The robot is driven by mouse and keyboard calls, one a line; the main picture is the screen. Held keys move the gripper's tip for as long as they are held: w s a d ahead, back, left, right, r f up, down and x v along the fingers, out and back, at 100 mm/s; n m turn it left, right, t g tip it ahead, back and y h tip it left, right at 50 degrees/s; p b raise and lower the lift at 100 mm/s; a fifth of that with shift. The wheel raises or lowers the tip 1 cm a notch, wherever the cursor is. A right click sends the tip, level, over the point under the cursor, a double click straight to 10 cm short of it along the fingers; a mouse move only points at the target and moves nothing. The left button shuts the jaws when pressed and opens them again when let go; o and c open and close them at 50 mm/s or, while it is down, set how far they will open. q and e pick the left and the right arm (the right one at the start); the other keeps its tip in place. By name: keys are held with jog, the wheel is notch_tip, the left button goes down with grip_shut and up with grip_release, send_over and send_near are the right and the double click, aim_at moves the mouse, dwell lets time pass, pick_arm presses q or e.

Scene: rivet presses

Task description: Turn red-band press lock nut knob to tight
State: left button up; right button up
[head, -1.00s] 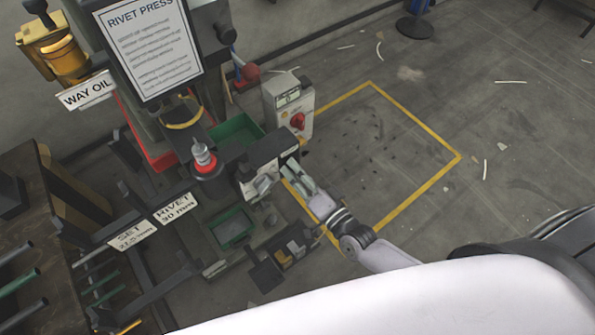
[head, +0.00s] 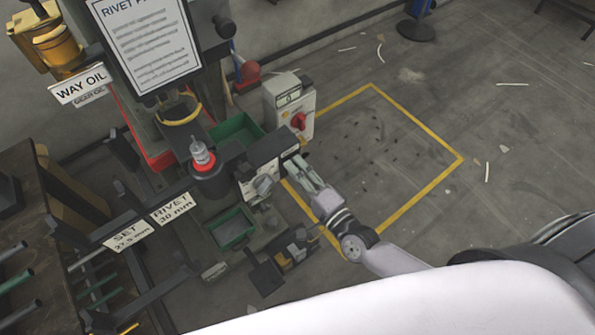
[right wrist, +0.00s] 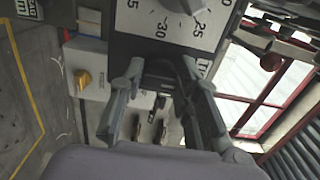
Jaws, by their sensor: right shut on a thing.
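The press with a red band (head: 209,168) around its dark ram stands left of centre in the head view. Its adjusting block (head: 262,163) carries a pale grey dial knob (head: 264,185). My right gripper (head: 298,165) is at the block's right end. In the right wrist view, my right gripper (right wrist: 162,70) has its two fingers on either side of a dark lock nut knob (right wrist: 161,76), shut on it. The knob is mostly hidden between the fingers. My left gripper is not in view.
A grey switch box (head: 288,105) with a red knob stands behind the block. Green trays (head: 236,229) lie below the press. A rack (head: 130,262) with set and rivet signs is at the left. Yellow-lined floor (head: 385,150) at the right is open.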

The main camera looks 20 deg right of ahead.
dwell(0.4)
jog(key=o, duration=1.2)
jog(key=shift+c, duration=0.2)
jog(key=v, duration=1.2)
